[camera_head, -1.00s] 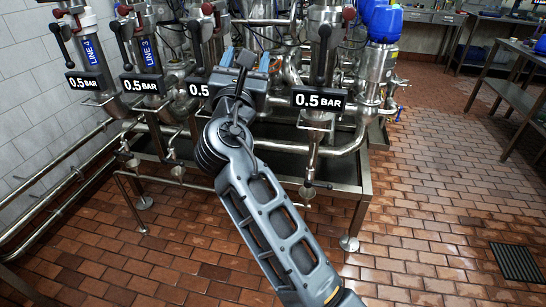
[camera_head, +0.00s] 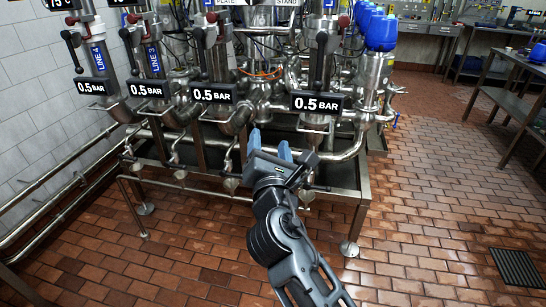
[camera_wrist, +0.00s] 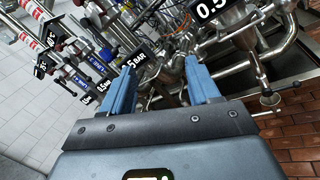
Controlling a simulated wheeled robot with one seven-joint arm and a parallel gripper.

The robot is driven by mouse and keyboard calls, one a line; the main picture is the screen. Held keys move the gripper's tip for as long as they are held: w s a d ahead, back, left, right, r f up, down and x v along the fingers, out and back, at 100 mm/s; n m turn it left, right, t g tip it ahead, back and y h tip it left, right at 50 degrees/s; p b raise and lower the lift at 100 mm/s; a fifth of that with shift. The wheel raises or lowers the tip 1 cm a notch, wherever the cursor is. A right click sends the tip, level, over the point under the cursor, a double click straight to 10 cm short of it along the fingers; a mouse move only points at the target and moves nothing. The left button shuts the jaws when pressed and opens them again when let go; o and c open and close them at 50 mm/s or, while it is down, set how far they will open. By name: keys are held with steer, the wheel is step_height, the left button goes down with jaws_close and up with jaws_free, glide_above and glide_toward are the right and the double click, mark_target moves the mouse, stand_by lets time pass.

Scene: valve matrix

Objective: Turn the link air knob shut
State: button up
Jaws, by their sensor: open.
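My gripper (camera_head: 269,142) is open and empty, below and in front of the third and fourth 0.5 BAR signs. In the wrist view its two blue fingers (camera_wrist: 162,68) stand apart with nothing between them. Small steel handles (camera_head: 313,129) show on the pipes below the signs. The gripper appears apart from all of them.
A steel frame (camera_head: 340,192) with legs stands under the pipes, close to my gripper. Blue-capped steel units (camera_head: 382,32) stand at the right end. A workbench (camera_head: 513,70) is farther right. The brick floor (camera_head: 430,200) to the right is open, with a dark drain grate (camera_head: 517,268).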

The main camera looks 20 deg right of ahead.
steer(key=shift+s+f, duration=0.6)
steer(key=s+d+f+m+g+y, duration=0.1)
steer(key=s+f+m+y, duration=0.2)
steer(key=s+f+m, duration=0.55)
steer(key=s+f+m+g+y, duration=0.15)
steer(key=s+f, duration=0.45)
steer(key=s, duration=0.8)
steer(key=s+d+r+m, duration=0.1)
steer(key=s+r+m, duration=0.3)
steer(key=s+m, duration=0.4)
steer(key=s+d+r+m+y, duration=0.1)
steer(key=s+r+m, duration=0.3)
steer(key=s, duration=1.2)
steer(key=m+g, duration=0.1)
steer(key=m, duration=0.3)
steer(key=shift+s+r, duration=0.15)
steer(key=shift+s, duration=0.1)
